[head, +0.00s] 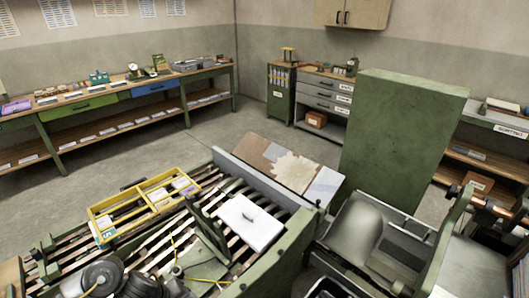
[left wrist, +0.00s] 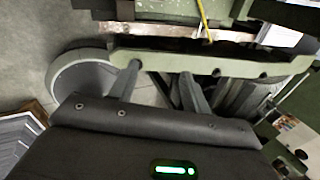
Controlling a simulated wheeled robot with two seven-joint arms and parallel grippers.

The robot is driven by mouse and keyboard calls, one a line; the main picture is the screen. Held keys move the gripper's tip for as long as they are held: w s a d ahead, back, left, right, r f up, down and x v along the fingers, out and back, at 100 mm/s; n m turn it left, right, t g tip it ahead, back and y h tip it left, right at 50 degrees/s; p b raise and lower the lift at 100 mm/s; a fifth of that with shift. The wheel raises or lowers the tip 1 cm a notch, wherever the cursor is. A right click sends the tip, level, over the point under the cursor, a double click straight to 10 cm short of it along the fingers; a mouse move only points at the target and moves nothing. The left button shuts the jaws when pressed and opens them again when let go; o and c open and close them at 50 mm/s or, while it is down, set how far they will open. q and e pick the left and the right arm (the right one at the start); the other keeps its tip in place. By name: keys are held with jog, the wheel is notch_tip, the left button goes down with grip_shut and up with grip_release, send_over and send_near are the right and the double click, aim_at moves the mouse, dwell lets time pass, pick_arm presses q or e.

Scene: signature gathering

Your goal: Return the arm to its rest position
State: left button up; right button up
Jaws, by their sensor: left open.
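In the left wrist view my left gripper (left wrist: 158,80) is open, its two grey fingers apart and nothing seen between them. Its dark body with a green light fills the bottom of that view. The fingers are close to a pale green machine rail (left wrist: 215,62); I cannot tell whether they touch it. In the head view dark round joints of my arm show at the lower left, over the slatted bed (head: 145,235); the gripper itself is not clear there. My right gripper is in neither view.
A yellow tray (head: 121,203) with sorted papers and a white pad (head: 250,223) lie on the slatted bed. A green cabinet (head: 400,140) stands behind, and a long workbench (head: 109,101) lines the left wall. Grey floor (head: 215,130) lies open between.

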pick_arm(q)
jog(key=s+d+r+n+t, duration=0.35)
jog(key=d+n, duration=0.45)
jog(key=n, duration=0.4)
jog(key=s+a+n+g+y, duration=0.1)
jog(key=s+a+n+y, duration=0.1)
jog(key=s+a+n, duration=0.4)
jog(key=s+a+n+g+y, duration=0.1)
jog(key=s+a+n+g, duration=0.15)
jog(key=s+n, duration=0.6)
notch_tip(320, 180, down, 27)
jog(key=s+g, duration=0.1)
jog(key=s, duration=0.1)
jog(key=s+a+f+g+b, duration=0.1)
jog(key=s+a+f, duration=0.2)
jog(key=s+f, duration=1.4)
jog(key=shift+m+y, duration=0.3)
jog(key=shift+m, duration=0.05)
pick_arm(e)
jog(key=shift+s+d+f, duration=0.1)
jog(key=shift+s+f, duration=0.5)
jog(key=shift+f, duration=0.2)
